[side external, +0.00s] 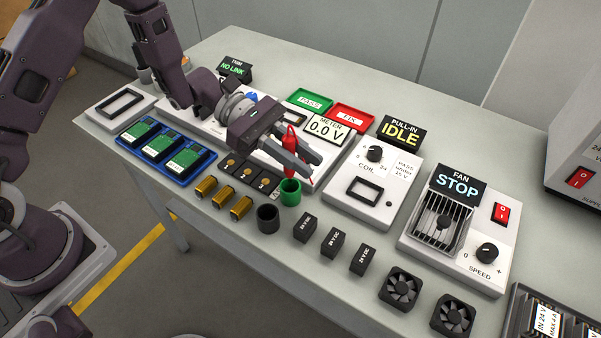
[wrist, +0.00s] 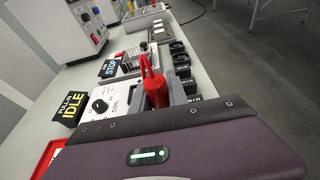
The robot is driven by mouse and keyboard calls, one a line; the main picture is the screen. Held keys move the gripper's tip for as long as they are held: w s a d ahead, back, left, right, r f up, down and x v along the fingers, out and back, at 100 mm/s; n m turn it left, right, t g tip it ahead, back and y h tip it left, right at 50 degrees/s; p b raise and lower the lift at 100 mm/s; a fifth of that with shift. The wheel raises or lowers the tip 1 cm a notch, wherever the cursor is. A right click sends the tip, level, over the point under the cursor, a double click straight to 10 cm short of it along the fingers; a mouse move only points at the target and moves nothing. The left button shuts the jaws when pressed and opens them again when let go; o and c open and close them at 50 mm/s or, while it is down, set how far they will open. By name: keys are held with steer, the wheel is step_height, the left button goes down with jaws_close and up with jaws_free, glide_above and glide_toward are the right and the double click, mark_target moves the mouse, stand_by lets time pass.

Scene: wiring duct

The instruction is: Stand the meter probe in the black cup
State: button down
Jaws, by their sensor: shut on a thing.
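The red meter probe (side external: 290,142) is held in my gripper (side external: 296,156), with its tip pointing down just above the green cup. The probe also shows between the fingers in the wrist view (wrist: 153,82). My gripper is shut on the probe. The black cup (side external: 268,218) stands upright on the table, in front of and left of the green cup (side external: 290,192). The opening of the black cup faces up. I cannot tell whether the probe's tip is inside the green cup's mouth or above it.
The coil tester (side external: 366,192) is to the right of the green cup. The meter display (side external: 326,128) is behind my gripper. The table's front edge is close.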

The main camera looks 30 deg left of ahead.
steer(key=s+r+m+g+y, duration=0.2)
steer(key=s+r+m+g, duration=0.4)
steer(key=s, duration=0.3)
step_height(320, 180, down, 9)
steer(key=g, duration=0.1)
steer(key=shift+a, duration=0.15)
steer(key=c, duration=1.2)
jaws_free()
steer(key=shift+a, duration=0.1)
steer(key=v, duration=0.7)
